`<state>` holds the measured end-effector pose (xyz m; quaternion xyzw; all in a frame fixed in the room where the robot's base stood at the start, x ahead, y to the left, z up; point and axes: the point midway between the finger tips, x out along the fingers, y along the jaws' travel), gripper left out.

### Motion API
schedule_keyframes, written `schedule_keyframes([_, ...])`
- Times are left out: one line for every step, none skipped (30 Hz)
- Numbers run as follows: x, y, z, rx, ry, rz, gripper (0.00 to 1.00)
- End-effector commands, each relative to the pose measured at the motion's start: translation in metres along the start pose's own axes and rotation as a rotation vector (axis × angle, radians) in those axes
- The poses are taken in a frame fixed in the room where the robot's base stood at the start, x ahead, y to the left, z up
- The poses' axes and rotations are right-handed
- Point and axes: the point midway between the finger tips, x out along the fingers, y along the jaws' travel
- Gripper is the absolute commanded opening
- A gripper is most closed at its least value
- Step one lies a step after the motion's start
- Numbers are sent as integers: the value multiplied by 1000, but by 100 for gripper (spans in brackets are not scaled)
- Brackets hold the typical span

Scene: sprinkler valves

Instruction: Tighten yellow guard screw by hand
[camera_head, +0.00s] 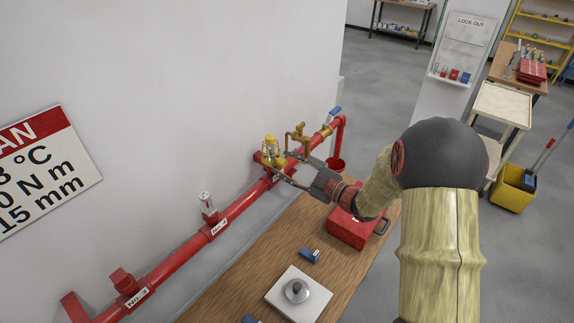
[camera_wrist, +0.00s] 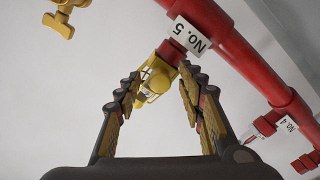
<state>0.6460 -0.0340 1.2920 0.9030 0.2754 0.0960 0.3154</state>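The yellow guard (camera_head: 271,151) is a cage around a sprinkler head on the red wall pipe. In the wrist view the guard (camera_wrist: 157,77) hangs below the tag marked No. 5. A small yellow knob-like part (camera_wrist: 139,102) shows at its lower end; I cannot tell if it is the guard screw. My gripper (camera_head: 283,168) is beside the guard in the head view. In the wrist view my gripper (camera_wrist: 160,74) is open, with one finger on each side of the guard. Clear contact does not show.
A brass valve (camera_head: 298,136) stands beside the guard. The red pipe (camera_head: 240,203) runs along the wall, with a sprinkler (camera_head: 208,203) at No. 4. Below is a wooden bench (camera_head: 246,277) with a red toolbox (camera_head: 350,230), a blue object (camera_head: 310,255) and a white plate (camera_head: 284,307).

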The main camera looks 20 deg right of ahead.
Motion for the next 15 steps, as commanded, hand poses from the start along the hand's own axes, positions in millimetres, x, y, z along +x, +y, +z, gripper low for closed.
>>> schedule_keyframes([1,0,0,0,0,0,39])
schedule_keyframes([1,0,0,0,0,0,39])
schedule_keyframes([1,0,0,0,0,0,39])
schedule_keyframes([1,0,0,0,0,0,39])
schedule_keyframes([1,0,0,0,0,0,39])
schedule_keyframes([1,0,0,0,0,0,39])
schedule_keyframes([1,0,0,0,0,0,39])
schedule_keyframes([1,0,0,0,0,0,38])
schedule_keyframes([1,0,0,0,0,0,35])
schedule_keyframes([1,0,0,0,0,0,34])
schedule_keyframes([1,0,0,0,0,0,32])
schedule_keyframes([1,0,0,0,0,0,30])
schedule_keyframes([1,0,0,0,0,0,28])
schedule_keyframes([1,0,0,0,0,0,26])
schedule_keyframes([1,0,0,0,0,0,24])
